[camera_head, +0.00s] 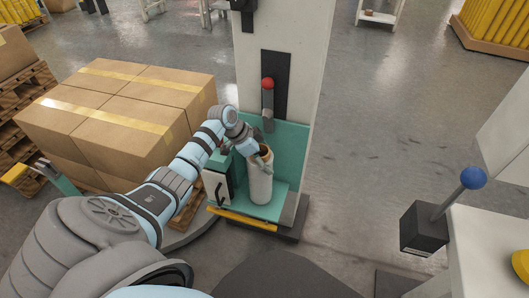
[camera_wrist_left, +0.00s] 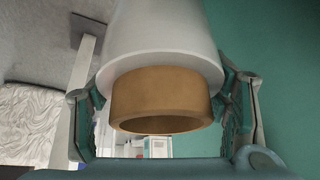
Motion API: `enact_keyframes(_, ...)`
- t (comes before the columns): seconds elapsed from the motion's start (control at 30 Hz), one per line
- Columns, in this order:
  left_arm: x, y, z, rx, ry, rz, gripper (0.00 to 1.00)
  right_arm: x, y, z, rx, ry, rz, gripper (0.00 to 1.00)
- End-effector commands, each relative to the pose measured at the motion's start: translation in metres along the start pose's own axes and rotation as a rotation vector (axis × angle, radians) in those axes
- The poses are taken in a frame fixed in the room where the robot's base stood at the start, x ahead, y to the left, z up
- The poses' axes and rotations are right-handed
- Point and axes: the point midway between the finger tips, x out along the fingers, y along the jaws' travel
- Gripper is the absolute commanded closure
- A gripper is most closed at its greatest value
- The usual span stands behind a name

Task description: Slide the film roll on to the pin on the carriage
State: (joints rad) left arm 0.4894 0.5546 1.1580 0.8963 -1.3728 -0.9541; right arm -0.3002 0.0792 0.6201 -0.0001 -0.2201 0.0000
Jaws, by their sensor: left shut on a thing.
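The film roll (camera_head: 260,183), a white cylinder with a brown core, stands roughly upright over the teal carriage (camera_head: 281,201) in the head view. My left gripper (camera_head: 261,158) is shut on its upper end. In the left wrist view the white film roll (camera_wrist_left: 160,42) lies between the two fingers, and its brown core (camera_wrist_left: 160,100) sticks out toward the camera. The pin does not show. I cannot tell whether the roll is around it or touches the carriage base. My right gripper is not in view.
A pale column (camera_head: 300,65) with a red-knobbed lever (camera_head: 267,95) rises behind the carriage. A yellow bar (camera_head: 243,219) runs along the front. Stacked boxes (camera_head: 125,105) stand left. A blue-knobbed lever (camera_head: 455,192) stands right. The floor between is clear.

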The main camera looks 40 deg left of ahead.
Motion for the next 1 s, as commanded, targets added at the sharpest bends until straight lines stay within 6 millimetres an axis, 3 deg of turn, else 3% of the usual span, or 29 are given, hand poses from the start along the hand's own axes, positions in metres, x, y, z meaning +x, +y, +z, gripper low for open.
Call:
enact_keyframes(0.47, 0.008, -0.0001, 0.0041, 0.0, 0.001, -0.001, 0.92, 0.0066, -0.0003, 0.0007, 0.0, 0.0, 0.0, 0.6)
enact_keyframes(0.5, 0.0082, -0.0001, 0.0043, 0.0, 0.001, -0.001, 0.29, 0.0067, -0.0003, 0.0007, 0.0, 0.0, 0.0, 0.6)
enact_keyframes(0.63, 0.0077, -0.0001, 0.0041, 0.0, 0.001, -0.001, 0.09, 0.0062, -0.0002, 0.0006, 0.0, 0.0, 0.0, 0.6)
enact_keyframes(0.9, 0.0079, 0.0001, 0.0045, 0.0, 0.0, 0.0, 0.07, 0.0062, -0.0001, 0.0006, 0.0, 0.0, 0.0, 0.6)
enact_keyframes(1.0, 0.0083, 0.0005, 0.0052, -0.001, -0.001, 0.001, 0.0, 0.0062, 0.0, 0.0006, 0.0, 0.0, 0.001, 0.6)
